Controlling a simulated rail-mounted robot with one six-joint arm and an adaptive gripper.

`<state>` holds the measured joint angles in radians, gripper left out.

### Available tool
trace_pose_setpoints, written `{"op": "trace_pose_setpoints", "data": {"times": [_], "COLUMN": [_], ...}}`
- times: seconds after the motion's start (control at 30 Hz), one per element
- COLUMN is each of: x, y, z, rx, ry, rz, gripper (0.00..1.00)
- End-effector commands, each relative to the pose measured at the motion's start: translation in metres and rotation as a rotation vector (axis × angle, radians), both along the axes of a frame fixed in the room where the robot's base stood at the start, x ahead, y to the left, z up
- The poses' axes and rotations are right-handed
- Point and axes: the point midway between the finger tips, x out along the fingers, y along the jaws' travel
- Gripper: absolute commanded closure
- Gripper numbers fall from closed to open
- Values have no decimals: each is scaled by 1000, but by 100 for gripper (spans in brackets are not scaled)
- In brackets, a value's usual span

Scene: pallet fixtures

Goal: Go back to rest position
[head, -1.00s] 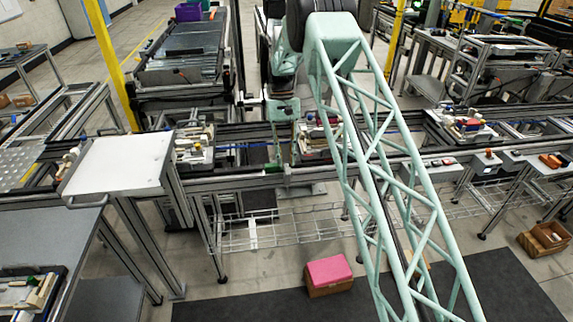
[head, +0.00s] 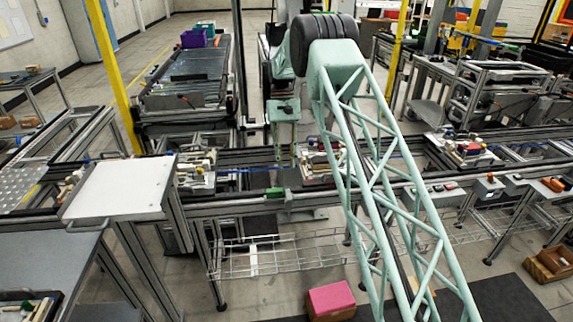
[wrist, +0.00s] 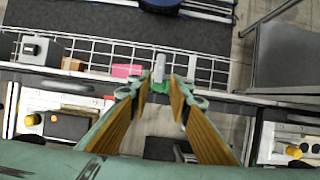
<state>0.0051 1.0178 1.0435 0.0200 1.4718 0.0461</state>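My gripper (wrist: 161,84) points down over the conveyor line in the wrist view. Its two fingers with wood-coloured pads are apart, and I see nothing held between them. A small grey upright part (wrist: 159,66) with a green block (wrist: 158,88) at its foot shows beyond the gap between the fingertips. In the head view the green block (head: 277,192) sits on the front rail, below my pale green wrist, apart from it.
Pallet fixtures with loose parts stand left (head: 196,172) and right (head: 318,165) of my wrist on the conveyor. A white-topped stand (head: 120,188) is at the left. A wire basket (head: 285,255) hangs below the rail, with a pink-topped box (head: 331,300) on the floor.

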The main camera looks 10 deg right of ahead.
Motion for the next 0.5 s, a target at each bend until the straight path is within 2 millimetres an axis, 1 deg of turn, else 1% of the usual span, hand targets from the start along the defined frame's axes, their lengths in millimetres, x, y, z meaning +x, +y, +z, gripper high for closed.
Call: {"op": "trace_pose_setpoints", "data": {"times": [0.3, 0.43, 0.5], "x": [0, -3, -4], "y": [0, 0, 0], "z": [0, 7, 14], "rx": [0, 0, 0], "ry": [0, -6, -12], "rz": [0, 0, 1], "gripper": [82, 82, 82]}}
